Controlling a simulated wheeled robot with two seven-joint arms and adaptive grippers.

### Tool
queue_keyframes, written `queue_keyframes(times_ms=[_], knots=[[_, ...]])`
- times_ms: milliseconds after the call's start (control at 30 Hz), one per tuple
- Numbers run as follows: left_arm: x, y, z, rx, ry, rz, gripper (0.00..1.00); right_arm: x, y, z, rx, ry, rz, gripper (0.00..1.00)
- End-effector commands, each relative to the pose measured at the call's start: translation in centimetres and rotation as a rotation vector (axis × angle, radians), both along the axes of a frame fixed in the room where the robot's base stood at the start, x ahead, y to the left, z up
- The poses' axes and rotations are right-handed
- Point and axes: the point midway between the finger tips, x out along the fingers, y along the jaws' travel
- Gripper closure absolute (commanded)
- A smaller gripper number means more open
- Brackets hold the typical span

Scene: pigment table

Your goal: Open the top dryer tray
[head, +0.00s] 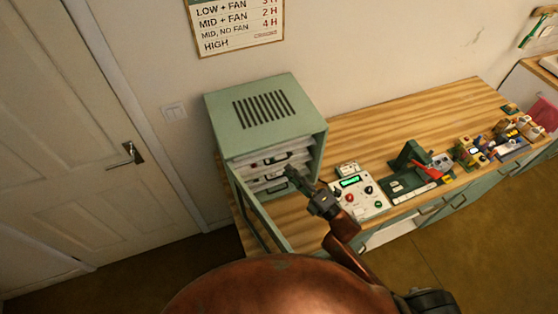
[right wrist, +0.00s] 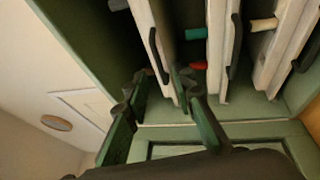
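The green dryer (head: 265,115) stands at the table's left end with its door (head: 262,215) swung open. Pale trays with dark handles are stacked inside; the top dryer tray (head: 262,158) is just under the hood. In the right wrist view the trays appear upright on edge, the top tray (right wrist: 143,22) leftmost with its black handle (right wrist: 158,55). My right gripper (head: 294,178) is at the dryer's open front. In the right wrist view its fingers (right wrist: 162,84) are apart, one each side of the handle's lower end; contact is unclear. My left gripper is not visible.
Lower trays (right wrist: 222,50) hold small coloured pieces such as a teal one (right wrist: 196,33). A control box (head: 358,195) stands right of the dryer, then a green press-like device (head: 408,168) and several small items. The wooden tabletop (head: 400,120) behind them is clear.

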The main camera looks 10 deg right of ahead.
Motion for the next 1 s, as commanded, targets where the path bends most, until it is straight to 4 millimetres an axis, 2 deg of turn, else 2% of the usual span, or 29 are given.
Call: queue_keyframes(times_ms=[200, 400, 767, 1000], knots=[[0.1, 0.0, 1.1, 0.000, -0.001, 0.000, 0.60, 3.0, 2.0, 1.0, 0.004, 0.000, 0.000, 0.76], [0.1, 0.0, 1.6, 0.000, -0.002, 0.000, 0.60, 4.8, 3.2, 1.2, 0.003, 0.002, -0.001, 0.76], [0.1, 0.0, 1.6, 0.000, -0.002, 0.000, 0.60, 5.3, 3.5, 1.1, 0.003, 0.003, -0.002, 0.76], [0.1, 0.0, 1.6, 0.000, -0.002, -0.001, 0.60, 5.3, 3.5, 1.1, 0.003, 0.003, -0.002, 0.92]])
